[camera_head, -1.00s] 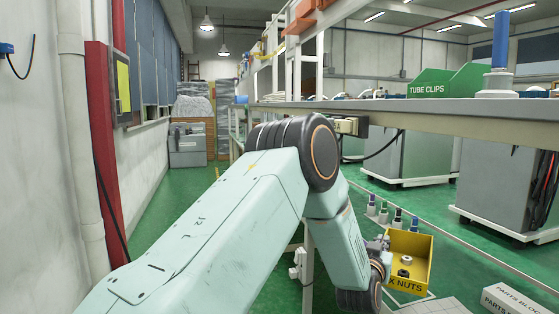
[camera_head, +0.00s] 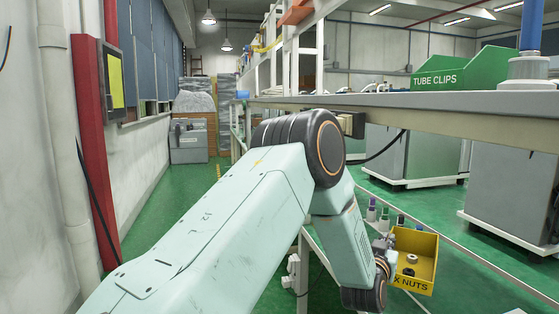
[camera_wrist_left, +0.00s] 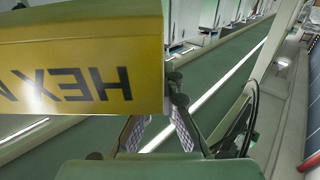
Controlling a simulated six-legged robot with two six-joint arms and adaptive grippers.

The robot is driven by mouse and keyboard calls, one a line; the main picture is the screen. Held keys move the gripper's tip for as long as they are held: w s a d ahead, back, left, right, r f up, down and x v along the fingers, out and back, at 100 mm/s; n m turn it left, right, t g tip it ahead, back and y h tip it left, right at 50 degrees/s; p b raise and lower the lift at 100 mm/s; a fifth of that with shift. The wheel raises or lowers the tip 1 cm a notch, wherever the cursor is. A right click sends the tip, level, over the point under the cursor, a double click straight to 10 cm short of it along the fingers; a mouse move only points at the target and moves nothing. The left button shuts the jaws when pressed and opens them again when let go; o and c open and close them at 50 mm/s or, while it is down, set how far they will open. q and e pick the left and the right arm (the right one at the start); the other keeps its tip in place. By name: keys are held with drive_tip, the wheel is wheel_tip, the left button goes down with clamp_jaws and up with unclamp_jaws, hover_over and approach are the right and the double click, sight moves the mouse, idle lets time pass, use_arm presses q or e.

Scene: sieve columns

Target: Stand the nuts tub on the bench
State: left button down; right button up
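The nuts tub (camera_head: 418,266) is an open yellow box with dark lettering on its front and a few nuts inside, low at the right in the head view. In the left wrist view its yellow wall (camera_wrist_left: 85,60) fills the upper left, lettering upside down. My left gripper (camera_head: 387,250) is at the tub's left side, partly hidden by my arm. In the wrist view its fingers (camera_wrist_left: 160,112) reach the tub's edge and look shut on its wall; one fingertip is hidden behind it. The bench (camera_head: 430,103) is a grey top higher up at the right. My right gripper is out of view.
Small bottles (camera_head: 372,212) stand low beside the tub. Grey cabinets (camera_head: 410,160) are under the bench. The green aisle (camera_head: 175,195) at the left is clear.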

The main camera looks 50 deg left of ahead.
use_arm(q)
drive_tip(key=shift+w+d+r, duration=0.1)
drive_tip(key=shift+d+r, duration=0.05)
drive_tip(key=shift+d, duration=0.1)
drive_tip(key=shift+s+f, duration=0.2)
drive_tip(key=shift+f, duration=0.05)
wheel_tip(320, 180, down, 6)
drive_tip(key=shift+r+b, duration=0.2)
drive_tip(key=shift+b, duration=0.8)
drive_tip(key=shift+f, duration=0.4)
wheel_tip(320, 180, down, 3)
drive_tip(key=shift+f+b, duration=0.1)
drive_tip(key=shift+b, duration=0.6)
drive_tip(key=shift+w, duration=0.1)
drive_tip(key=shift+s, duration=0.2)
